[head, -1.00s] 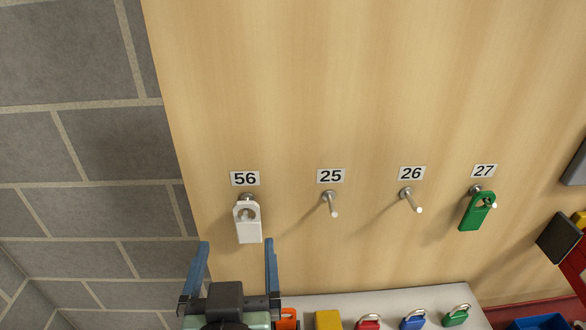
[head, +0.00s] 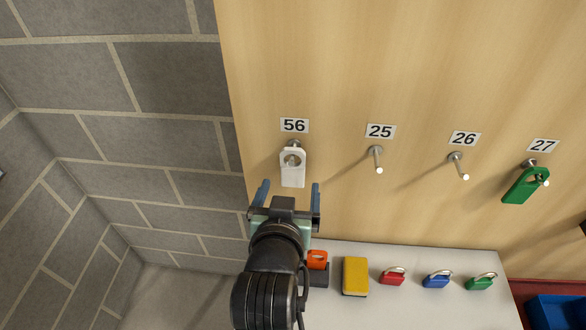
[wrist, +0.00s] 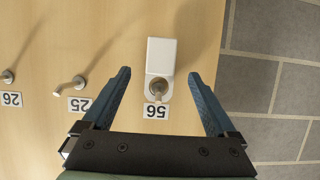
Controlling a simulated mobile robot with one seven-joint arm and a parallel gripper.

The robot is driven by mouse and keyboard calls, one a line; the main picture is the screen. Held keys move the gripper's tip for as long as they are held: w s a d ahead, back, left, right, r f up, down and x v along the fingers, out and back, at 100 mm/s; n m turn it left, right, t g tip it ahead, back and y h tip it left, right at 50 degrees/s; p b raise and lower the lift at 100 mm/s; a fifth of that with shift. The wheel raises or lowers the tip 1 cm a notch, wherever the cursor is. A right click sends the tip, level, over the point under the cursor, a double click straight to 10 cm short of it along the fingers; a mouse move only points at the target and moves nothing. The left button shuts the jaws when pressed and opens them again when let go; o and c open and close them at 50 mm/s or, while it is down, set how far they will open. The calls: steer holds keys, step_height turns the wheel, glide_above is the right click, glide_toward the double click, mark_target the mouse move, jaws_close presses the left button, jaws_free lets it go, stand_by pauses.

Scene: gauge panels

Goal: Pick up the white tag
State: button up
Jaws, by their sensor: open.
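The white tag (head: 292,174) hangs by its hole on the peg under the label 56 on the wooden panel. In the wrist view the white tag (wrist: 161,58) appears upside down, centred between the fingers and beyond their tips. My gripper (head: 289,188) is open and empty, just below the tag in the head view. In the wrist view my gripper (wrist: 159,75) has its two blue fingers spread on either side of the tag, not touching it.
Pegs 25 (head: 376,160) and 26 (head: 459,167) are bare. A green tag (head: 523,187) hangs on peg 27. Below, a pale shelf (head: 410,300) holds a yellow block (head: 355,276) and several padlocks. A grey block wall (head: 150,130) stands at the left.

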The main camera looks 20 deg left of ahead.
mark_target(293, 172)
steer(key=w, duration=0.1)
steer(key=w+p, duration=0.1)
steer(key=w+a, duration=0.1)
steer(key=shift+w+f+p, duration=0.15)
steer(key=shift+f+p, duration=0.1)
steer(key=shift+p, duration=0.05)
steer(key=shift+w+a+f, duration=0.2)
steer(key=shift+w+f, duration=0.1)
steer(key=shift+w, duration=0.25)
steer(key=c, duration=1.4)
